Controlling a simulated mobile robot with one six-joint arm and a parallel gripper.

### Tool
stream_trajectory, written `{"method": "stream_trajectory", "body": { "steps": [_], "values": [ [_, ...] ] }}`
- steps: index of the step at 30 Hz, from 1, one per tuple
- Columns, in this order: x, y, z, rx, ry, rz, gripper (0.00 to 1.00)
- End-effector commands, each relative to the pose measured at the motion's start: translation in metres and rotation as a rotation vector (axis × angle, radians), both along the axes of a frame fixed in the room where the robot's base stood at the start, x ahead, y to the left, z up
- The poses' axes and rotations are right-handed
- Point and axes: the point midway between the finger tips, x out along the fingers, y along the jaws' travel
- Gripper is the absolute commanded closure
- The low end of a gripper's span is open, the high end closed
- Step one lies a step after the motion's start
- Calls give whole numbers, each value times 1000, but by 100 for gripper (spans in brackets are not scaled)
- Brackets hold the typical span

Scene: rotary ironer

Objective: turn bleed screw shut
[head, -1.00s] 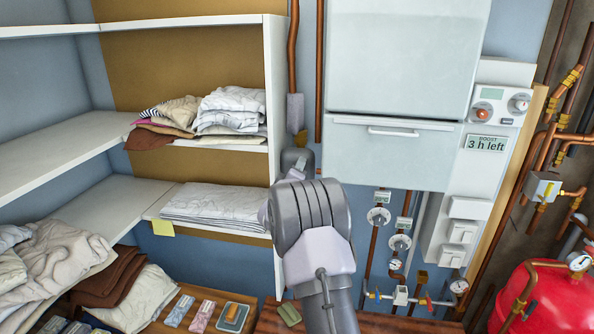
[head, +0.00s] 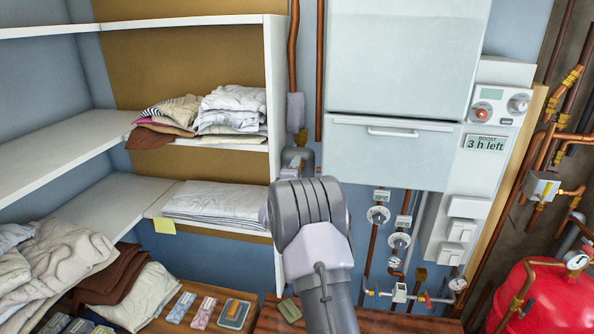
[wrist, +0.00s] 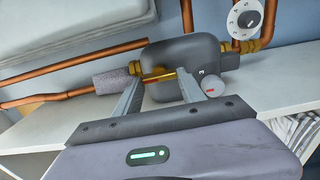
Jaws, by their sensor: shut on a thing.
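In the wrist view the brass bleed screw (wrist: 158,75) stands out from a dark grey rounded housing (wrist: 190,52). The two fingers of my gripper (wrist: 160,84) reach up to it, one on each side, with the brass part held between their tips. The exact contact is small and hard to make out. In the head view my arm blocks the gripper and the screw; part of the grey housing (head: 297,155) shows above my wrist.
A small round knob with a red mark (wrist: 213,86) sits close to the right finger. Copper pipes (wrist: 70,68) run into both ends of the housing, and a white dial (wrist: 245,18) is above right. A shelf with folded linen (head: 215,203) stands left of my arm.

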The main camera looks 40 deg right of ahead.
Motion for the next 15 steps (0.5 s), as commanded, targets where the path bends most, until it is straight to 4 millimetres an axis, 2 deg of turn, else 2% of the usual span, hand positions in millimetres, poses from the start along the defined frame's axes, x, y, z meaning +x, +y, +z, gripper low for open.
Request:
{"method": "stream_trajectory", "body": {
  "steps": [10,11,13,15],
  "values": [
    [0,0,0,-2,2,0,93],
    [0,0,0,-2,2,0,47],
    [0,0,0,-2,2,0,33],
    [0,0,0,-1,2,0,31]
  ]
}}
